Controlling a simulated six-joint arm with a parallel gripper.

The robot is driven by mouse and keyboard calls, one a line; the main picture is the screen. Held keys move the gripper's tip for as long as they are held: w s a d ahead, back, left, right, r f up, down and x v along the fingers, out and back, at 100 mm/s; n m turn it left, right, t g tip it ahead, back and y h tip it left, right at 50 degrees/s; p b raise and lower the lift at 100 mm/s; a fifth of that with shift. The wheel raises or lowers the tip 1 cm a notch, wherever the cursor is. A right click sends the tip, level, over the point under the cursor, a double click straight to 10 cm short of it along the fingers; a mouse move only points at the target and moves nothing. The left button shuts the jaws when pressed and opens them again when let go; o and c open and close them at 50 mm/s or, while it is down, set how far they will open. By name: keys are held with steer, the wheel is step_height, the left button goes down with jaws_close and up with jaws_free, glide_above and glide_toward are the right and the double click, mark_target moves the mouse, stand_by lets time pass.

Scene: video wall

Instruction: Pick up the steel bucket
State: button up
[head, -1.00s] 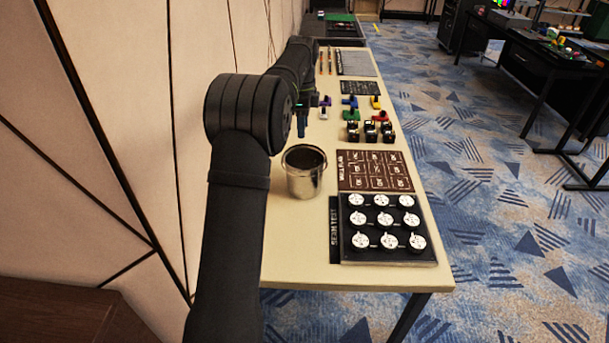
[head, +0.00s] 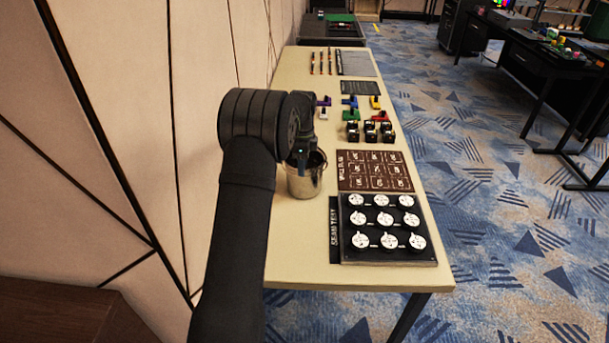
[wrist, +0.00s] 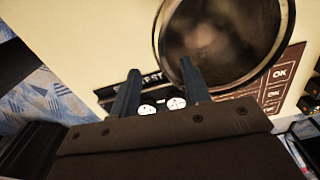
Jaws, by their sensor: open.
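The steel bucket (head: 305,182) stands upright on the cream table, left of the brown and black panels. In the head view my arm covers part of its rim and left side. My gripper (head: 302,160) is at the bucket's mouth. In the wrist view my gripper (wrist: 158,80) has its two fingers spread apart with nothing held between them. The bucket's round opening (wrist: 225,40) fills the upper right there, and the right finger overlaps its near rim. I cannot tell whether that finger touches the rim or is inside it.
A brown board (head: 374,171) and a black panel with white dials (head: 385,228) lie right of the bucket. Small black blocks (head: 370,131) and coloured pieces (head: 350,108) stand farther back. A wall (head: 130,120) runs along the left. Bare table (head: 300,250) lies in front of the bucket.

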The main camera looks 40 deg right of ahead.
glide_above(301, 188)
steer(key=f, duration=0.5)
steer(key=shift+s+a, duration=0.2)
steer(key=shift+s, duration=0.2)
steer(key=shift+r, duration=0.1)
jaws_close()
